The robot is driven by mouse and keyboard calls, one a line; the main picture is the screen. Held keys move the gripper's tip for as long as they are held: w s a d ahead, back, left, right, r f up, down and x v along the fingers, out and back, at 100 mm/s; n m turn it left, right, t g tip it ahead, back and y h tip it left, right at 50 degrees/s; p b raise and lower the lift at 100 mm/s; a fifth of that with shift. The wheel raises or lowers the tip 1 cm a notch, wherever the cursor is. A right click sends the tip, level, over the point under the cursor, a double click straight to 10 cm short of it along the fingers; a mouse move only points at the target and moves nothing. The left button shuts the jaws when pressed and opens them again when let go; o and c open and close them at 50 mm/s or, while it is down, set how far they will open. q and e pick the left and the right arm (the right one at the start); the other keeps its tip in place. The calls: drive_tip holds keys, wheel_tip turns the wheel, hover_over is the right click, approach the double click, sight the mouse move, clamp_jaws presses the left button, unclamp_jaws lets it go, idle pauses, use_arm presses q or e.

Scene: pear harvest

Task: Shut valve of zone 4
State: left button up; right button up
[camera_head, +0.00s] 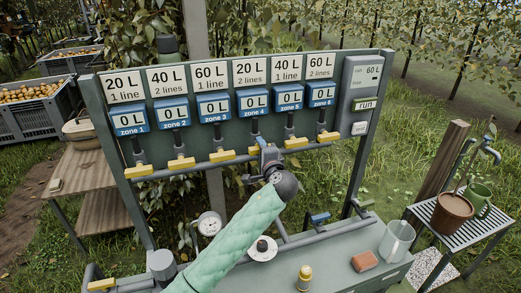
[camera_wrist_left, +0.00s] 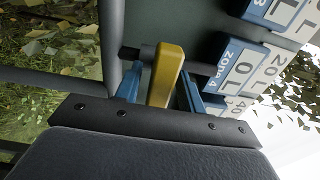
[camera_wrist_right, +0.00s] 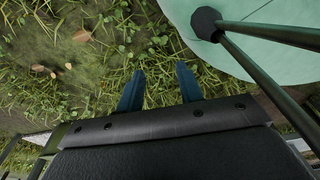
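The control board (camera_head: 225,135) has several blue zone displays, each reading 0 L, above yellow valve handles. My left gripper (camera_head: 268,152) is at the pipe below the zone 4 display (camera_head: 253,103), and its wrist hides most of that spot. In the left wrist view, the yellow zone 4 valve handle (camera_wrist_left: 167,72) stands between the two blue fingers of my left gripper (camera_wrist_left: 158,92). The fingers are apart, with a gap at the handle's left side; contact on the right is unclear. The zone 4 label (camera_wrist_left: 229,62) is beside it. My right gripper (camera_wrist_right: 160,90) is open and empty over grass.
Neighbouring yellow handles of zone 3 (camera_head: 221,156) and zone 5 (camera_head: 296,143) lie along the pipe close by. A run panel (camera_head: 363,92) is at the board's right. A bench (camera_head: 345,255) with a cup and a brick-coloured block is below. A green round surface (camera_wrist_right: 265,35) and dark bars are near my right gripper.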

use_arm(q)
drive_tip(key=shift+s+d+f, duration=0.1)
drive_tip(key=shift+s, duration=0.15)
drive_tip(key=shift+b+v, duration=1.9)
drive_tip(key=shift+v, duration=1.7)
use_arm(e)
drive_tip(key=w+a+r, duration=0.1)
drive_tip(key=w+r, duration=0.1)
drive_tip(key=w, duration=0.5)
drive_tip(key=shift+w+a+r, duration=0.25)
drive_tip(key=shift+r, duration=0.05)
